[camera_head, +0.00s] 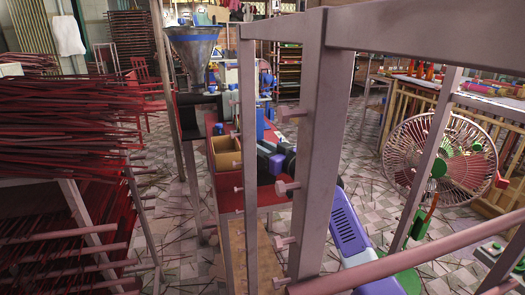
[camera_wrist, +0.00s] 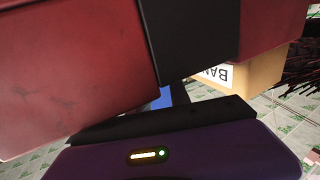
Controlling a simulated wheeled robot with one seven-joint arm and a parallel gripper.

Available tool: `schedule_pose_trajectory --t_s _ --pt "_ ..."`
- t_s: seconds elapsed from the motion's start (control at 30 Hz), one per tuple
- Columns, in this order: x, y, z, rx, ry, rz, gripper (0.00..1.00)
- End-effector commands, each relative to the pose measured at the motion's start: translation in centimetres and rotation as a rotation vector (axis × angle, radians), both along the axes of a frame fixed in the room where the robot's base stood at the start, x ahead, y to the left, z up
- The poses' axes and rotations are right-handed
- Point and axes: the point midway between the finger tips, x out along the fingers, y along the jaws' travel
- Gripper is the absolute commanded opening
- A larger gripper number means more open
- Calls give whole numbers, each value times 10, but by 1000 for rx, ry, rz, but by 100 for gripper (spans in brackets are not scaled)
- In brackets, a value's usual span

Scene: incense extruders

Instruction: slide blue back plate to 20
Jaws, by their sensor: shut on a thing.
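My gripper (camera_wrist: 160,122) shows in the wrist view as a dark bar in front of its purple body, close against a red machine part (camera_wrist: 75,70). A small piece of blue (camera_wrist: 166,97), which looks like the blue back plate, shows between the dark bar and the red part; most of it is hidden. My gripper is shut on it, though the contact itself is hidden. In the head view, my purple and black wrist is at the red extruder bench (camera_head: 262,190), partly behind a metal post. No scale or number 20 can be read.
A metal rack post (camera_head: 312,150) with pegs stands close in front and blocks much of the head view. A wooden box (camera_head: 226,155) sits on the bench, below a large funnel (camera_head: 193,50). A fan (camera_head: 438,160) stands at right; incense stick racks (camera_head: 60,120) fill the left.

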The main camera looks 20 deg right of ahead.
Motion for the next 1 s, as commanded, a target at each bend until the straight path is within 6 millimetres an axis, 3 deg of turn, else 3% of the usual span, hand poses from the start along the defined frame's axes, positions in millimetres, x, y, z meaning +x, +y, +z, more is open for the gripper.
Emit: schedule_pose_trajectory --t_s 0.03,0.07,0.13,0.57,1.0 --pt "0 0 0 0 1 0 0" --pt "0 0 0 0 1 0 29" --pt "0 0 0 0 1 0 43" --pt "-6 -3 0 1 1 0 44" --pt "-60 -26 0 0 0 -1 44"
